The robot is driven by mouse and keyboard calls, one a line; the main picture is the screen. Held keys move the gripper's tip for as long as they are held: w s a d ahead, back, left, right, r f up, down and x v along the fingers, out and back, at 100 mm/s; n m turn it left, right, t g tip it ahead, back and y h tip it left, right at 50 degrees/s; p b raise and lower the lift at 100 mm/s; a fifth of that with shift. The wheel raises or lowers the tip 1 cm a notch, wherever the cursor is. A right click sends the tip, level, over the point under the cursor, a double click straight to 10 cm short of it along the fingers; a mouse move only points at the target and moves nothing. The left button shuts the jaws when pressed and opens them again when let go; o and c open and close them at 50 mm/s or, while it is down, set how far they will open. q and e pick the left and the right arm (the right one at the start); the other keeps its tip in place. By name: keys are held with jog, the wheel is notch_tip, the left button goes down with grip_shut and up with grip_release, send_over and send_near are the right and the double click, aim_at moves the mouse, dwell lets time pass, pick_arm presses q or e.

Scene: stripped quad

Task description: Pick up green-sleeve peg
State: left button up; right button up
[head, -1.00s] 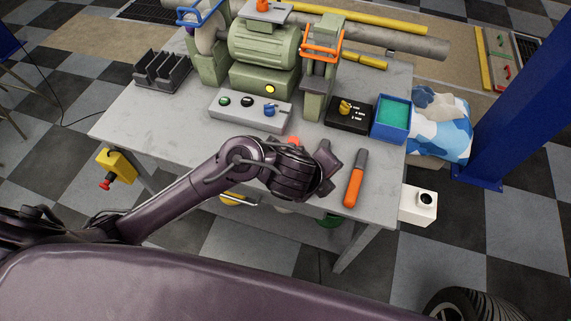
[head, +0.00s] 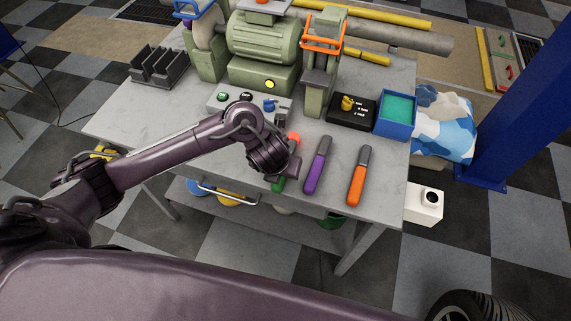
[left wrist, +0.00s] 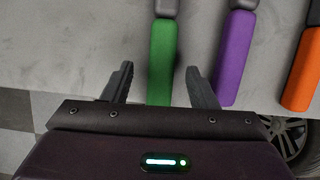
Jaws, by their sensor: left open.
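The green-sleeve peg (left wrist: 162,62) lies on the grey bench top near its front edge, with a grey end pointing away. In the left wrist view it runs between the two fingers of my open left gripper (left wrist: 159,72); I see no contact. In the head view my left gripper (head: 284,166) hangs over the peg and hides most of it; only a bit of green sleeve (head: 279,186) shows. A purple-sleeve peg (head: 318,172) and an orange-sleeve peg (head: 356,187) lie to the right. My right gripper is not in view.
Behind are a control box (head: 225,99), a green bench grinder (head: 262,40), a black switch box (head: 352,111) and a blue tray (head: 396,130). A red-orange round thing (head: 294,138) is close to my gripper. The bench top right of the orange peg is clear.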

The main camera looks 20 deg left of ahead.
pick_arm(q)
jog(key=shift+x, duration=0.8)
jog(key=shift+d+r, duration=0.1)
jog(key=c, duration=1.1)
jog(key=shift+w+r, duration=0.1)
notch_tip(320, 180, up, 6)
jog(key=shift+w+r+p, duration=0.1)
jog(key=shift+p, duration=1.15)
notch_tip(320, 180, up, 14)
jog(key=p, duration=0.9)
jog(key=shift+f+p, duration=0.2)
jog(key=shift+p, duration=0.1)
